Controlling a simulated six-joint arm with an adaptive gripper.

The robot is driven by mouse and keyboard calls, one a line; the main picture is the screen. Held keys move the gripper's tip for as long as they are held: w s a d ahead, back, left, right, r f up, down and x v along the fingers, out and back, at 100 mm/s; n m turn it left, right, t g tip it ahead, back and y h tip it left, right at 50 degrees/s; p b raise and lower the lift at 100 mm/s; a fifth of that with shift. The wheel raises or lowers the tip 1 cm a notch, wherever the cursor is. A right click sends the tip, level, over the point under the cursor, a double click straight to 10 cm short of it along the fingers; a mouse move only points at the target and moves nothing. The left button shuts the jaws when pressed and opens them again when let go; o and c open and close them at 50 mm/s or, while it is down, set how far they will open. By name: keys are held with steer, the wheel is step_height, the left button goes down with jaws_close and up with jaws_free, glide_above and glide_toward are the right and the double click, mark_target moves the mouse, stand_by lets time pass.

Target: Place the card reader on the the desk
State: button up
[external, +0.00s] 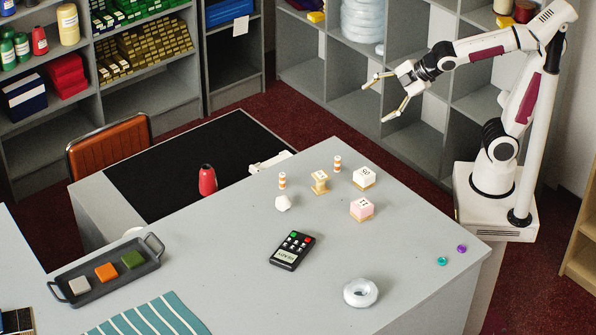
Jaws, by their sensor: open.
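The card reader (292,250) is a black handheld device with a keypad, green and red keys and a pale display. It lies flat on the grey desk (235,265), near the middle of the top. My gripper (375,103) is open and empty, raised high at the upper right. It is well apart from the card reader, with its fingers pointing left.
A white ring-shaped roll (361,292) lies right of the reader. Small blocks (361,209) and a white faceted piece (283,203) stand behind it. A red bottle (207,180) stands near the black surface (190,165). A dark tray (105,273) and striped cloth (150,318) are at left.

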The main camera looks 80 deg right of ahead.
steer(key=w+a+f+n+t+y, duration=0.25)
steer(key=w+a+n+y, duration=0.25)
steer(key=w+a+n, duration=1.3)
steer(key=n+g+y, duration=0.6)
steer(key=n+y, duration=0.2)
steer(key=n, duration=1.2)
glide_toward(294, 246)
steer(key=shift+w+a+f, duration=0.35)
steer(key=shift+w+a, duration=0.35)
steer(key=shift+w, duration=0.15)
steer(key=shift+s+a+f+n+g+y, duration=0.25)
steer(key=shift+a+n+y, duration=0.05)
steer(key=shift+n, duration=0.1)
steer(key=shift+x, duration=1.3)
